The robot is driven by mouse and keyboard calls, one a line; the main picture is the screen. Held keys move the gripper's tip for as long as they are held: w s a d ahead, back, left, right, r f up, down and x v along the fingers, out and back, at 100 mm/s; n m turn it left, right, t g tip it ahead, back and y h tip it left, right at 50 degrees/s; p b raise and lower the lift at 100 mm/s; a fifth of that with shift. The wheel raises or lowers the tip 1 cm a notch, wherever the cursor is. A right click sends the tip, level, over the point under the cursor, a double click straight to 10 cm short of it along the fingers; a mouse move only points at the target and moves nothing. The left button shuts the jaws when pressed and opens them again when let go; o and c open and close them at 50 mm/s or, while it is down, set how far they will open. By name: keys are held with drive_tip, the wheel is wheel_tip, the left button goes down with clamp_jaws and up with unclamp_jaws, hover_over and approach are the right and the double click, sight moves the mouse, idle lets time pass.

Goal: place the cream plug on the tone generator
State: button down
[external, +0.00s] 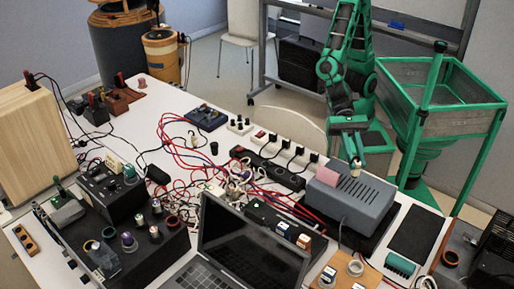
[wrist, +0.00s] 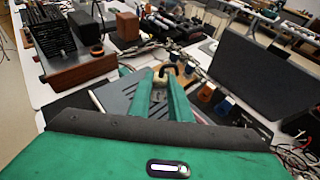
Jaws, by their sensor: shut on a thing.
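My gripper (external: 355,164) is shut on a small cream plug (external: 356,170), just above a grey vented box (external: 350,203). The grey box (wrist: 117,97) shows below and left of the fingers. I cannot tell whether the plug touches the box. No label shows which device is the tone generator; a black box with knobs (external: 108,190) stands at the left of the table.
A pink block (external: 326,176) is at the back left of the grey box. An open laptop (external: 250,250) stands in front, and red and white cables (external: 185,150) crowd the middle. Power strips (external: 272,170) lie behind. A dark flat panel (external: 412,233) lies to the right.

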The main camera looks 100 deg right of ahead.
drive_tip(key=shift+f, duration=1.65)
drive_tip(key=shift+f, duration=0.1)
drive_tip(key=c, duration=1.6)
unclamp_jaws()
drive_tip(key=shift+c, duration=0.2)
drive_tip(key=shift+d+r, duration=0.15)
drive_tip(key=shift+r, duration=0.05)
drive_tip(key=v, duration=1.1)
drive_tip(key=shift+d, duration=0.3)
drive_tip(key=shift+r, duration=0.1)
